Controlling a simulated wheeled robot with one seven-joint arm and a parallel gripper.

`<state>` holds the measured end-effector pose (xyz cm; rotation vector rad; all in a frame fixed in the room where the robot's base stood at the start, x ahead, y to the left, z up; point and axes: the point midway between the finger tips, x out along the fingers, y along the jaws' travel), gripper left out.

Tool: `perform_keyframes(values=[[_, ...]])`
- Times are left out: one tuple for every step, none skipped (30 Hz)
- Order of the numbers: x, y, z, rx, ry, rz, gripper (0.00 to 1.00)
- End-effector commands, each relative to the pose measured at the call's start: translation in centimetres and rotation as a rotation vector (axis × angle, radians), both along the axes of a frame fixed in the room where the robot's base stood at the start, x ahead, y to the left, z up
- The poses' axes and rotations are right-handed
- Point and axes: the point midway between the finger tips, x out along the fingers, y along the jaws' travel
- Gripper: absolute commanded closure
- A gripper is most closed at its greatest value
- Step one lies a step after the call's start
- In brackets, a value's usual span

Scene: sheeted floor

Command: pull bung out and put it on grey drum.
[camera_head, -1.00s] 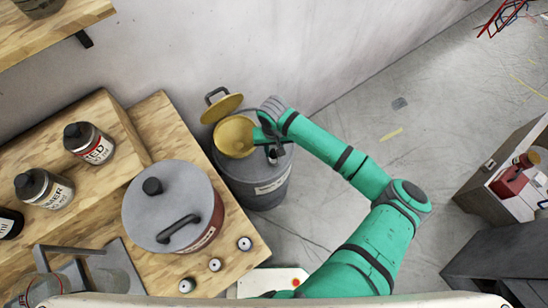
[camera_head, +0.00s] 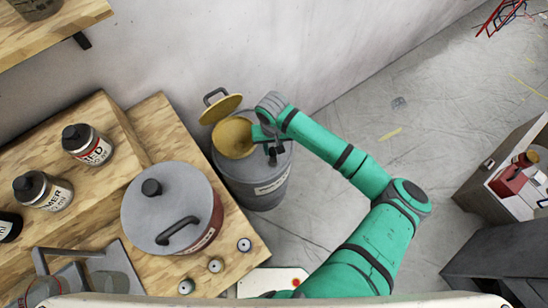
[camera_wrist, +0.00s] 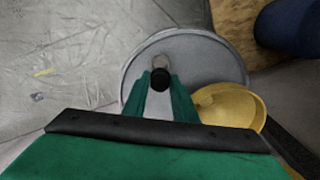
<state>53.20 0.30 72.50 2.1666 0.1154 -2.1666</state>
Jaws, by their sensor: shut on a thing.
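The grey drum (camera_head: 262,188) stands on the floor beside the wooden bench, with a pale label on its side. Its flat top also shows in the wrist view (camera_wrist: 205,62). My gripper (camera_head: 270,146) is over the right part of this top. In the wrist view its green fingers (camera_wrist: 160,88) are shut on the dark round bung (camera_wrist: 160,79). A small pale fitting shows just beyond the bung. I cannot tell whether the bung is clear of the drum top.
A yellow funnel (camera_head: 232,138) with a raised yellow lid (camera_head: 220,109) sits on the drum's left part, close to my gripper. A grey-lidded pot (camera_head: 170,205) and several small items stand on the bench (camera_head: 160,120).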

Motion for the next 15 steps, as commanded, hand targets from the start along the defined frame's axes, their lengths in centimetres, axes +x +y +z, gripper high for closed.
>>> perform_keyframes(values=[[0.0, 0.0, 0.3, 0.001, -0.001, 0.0, 1.0], [0.0, 0.0, 0.4, 0.001, -0.001, 0.0, 1.0], [0.0, 0.0, 0.6, 0.001, -0.001, -0.001, 1.0], [0.0, 0.0, 0.8, 0.0, 0.0, -0.001, 1.0], [0.0, 0.0, 0.9, 0.0, 0.0, -0.001, 1.0], [0.0, 0.0, 1.1, 0.0, 0.0, -0.001, 1.0], [0.0, 0.0, 1.3, 0.0, -0.001, -0.001, 1.0], [0.0, 0.0, 1.5, 0.001, -0.001, -0.001, 1.0], [0.0, 0.0, 1.7, 0.001, -0.001, -0.001, 1.0], [0.0, 0.0, 1.8, 0.001, -0.001, -0.001, 1.0], [0.0, 0.0, 2.0, 0.001, -0.001, -0.001, 1.0], [0.0, -0.1, 2.2, 0.001, 0.0, -0.001, 1.0], [0.0, -0.1, 2.3, 0.0, 0.0, -0.002, 1.0], [0.0, -0.1, 2.5, 0.0, 0.0, -0.002, 1.0], [0.0, -0.1, 2.7, 0.001, 0.0, -0.002, 1.0]])
